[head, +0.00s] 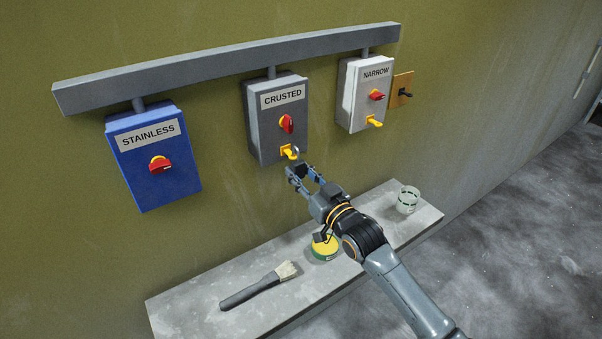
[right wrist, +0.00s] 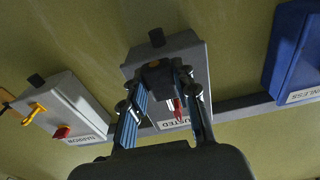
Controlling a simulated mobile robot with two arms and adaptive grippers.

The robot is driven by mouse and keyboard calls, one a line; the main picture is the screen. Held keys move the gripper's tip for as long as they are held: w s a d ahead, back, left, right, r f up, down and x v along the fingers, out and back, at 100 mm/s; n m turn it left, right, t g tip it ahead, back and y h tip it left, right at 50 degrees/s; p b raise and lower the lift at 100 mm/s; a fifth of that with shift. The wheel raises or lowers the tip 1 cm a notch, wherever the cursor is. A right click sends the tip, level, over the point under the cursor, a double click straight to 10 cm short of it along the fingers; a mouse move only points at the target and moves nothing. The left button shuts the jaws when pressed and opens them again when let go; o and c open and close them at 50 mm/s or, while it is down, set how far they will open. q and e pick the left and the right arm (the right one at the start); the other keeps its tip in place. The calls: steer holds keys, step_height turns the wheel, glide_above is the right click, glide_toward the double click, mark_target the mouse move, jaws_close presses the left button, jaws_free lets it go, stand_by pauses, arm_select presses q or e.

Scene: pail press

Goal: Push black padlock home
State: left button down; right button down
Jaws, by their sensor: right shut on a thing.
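My right gripper (head: 302,176) is shut on the black padlock (head: 299,170), just in front of the lower part of the grey CRUSTED box (head: 262,128). The padlock's grey shackle (head: 297,151) points up, right at the yellow hasp (head: 287,152). I cannot tell whether the shackle is through the hasp or closed. The CRUSTED box has a red switch (head: 287,124). In the right wrist view the dark padlock (right wrist: 157,78) sits between the fingertips (right wrist: 160,86) in front of the box. My left gripper is not in view.
The blue STAINLESS box (head: 155,185) hangs left, the white NARROW box (head: 353,100) right, beside an orange plate (head: 401,90). The shelf (head: 180,308) below holds a brush (head: 255,287), a yellow-green tin (head: 325,247) partly behind my arm, and a glass jar (head: 407,201).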

steer(key=shift+f+b, duration=0.8)
steer(key=shift+f, duration=0.4)
steer(key=c, duration=1)
jaws_free()
steer(key=shift+o, duration=0.2)
steer(key=shift+c, duration=0.4)
steer(key=p+v, duration=0.5)
steer(key=v, duration=0.4)
steer(key=shift+r, duration=0.35)
